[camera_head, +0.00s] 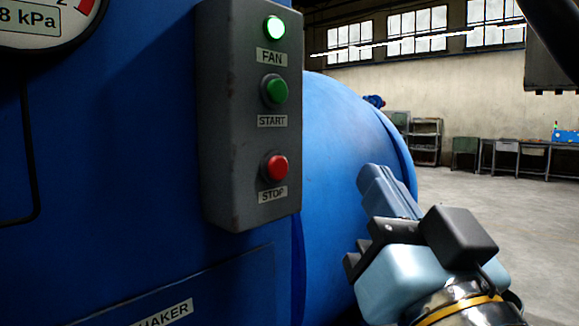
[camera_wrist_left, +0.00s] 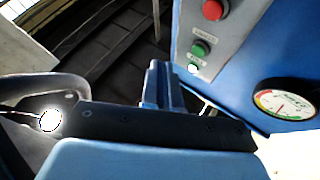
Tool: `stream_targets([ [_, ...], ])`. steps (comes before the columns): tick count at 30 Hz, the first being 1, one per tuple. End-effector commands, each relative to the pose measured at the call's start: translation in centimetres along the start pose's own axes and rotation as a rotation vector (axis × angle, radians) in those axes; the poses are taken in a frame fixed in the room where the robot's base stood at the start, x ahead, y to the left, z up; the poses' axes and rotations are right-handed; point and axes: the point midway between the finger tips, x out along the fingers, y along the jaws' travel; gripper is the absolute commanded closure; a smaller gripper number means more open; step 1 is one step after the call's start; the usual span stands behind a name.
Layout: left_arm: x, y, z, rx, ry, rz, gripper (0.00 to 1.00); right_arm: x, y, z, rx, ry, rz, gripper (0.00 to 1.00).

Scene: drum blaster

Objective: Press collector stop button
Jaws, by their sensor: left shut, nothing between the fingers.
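The red stop button (camera_head: 274,168) is the lowest control on a grey control box (camera_head: 228,120) fixed to the blue machine. A green start button (camera_head: 274,91) sits above it, and a lit green fan lamp (camera_head: 274,29) is at the top. My left gripper (camera_head: 373,176) is shut and empty, to the right of the box and apart from the stop button. In the left wrist view the shut fingers (camera_wrist_left: 160,80) show at the centre, and the red button (camera_wrist_left: 215,9) is up and to the right. My right gripper is not in view.
The blue machine body (camera_head: 110,150) fills the left, with a pressure gauge (camera_head: 50,18) at upper left. Its rounded blue drum (camera_head: 335,140) stands behind my gripper. Open floor (camera_head: 480,200) lies to the right, with workbenches (camera_head: 510,148) along the far wall.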

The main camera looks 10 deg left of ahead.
Motion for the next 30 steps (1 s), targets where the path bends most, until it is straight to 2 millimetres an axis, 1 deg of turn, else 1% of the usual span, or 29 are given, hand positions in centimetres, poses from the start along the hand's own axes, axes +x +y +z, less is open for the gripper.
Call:
stream_targets([
  [5, 0.7, -0.5, 0.7, 0.000, 0.000, -0.002, 1.00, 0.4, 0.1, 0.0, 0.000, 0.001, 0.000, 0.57],
  [15, 3.9, -2.9, 3.1, 0.000, 0.001, -0.002, 1.00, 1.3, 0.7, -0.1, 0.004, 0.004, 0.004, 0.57],
  [21, 5.5, -4.0, 4.1, 0.001, -0.001, -0.002, 1.00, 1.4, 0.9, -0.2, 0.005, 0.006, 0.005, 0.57],
  [30, 6.2, -4.5, 4.5, 0.000, 0.001, 0.000, 1.00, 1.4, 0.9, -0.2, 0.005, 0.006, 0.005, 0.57],
])
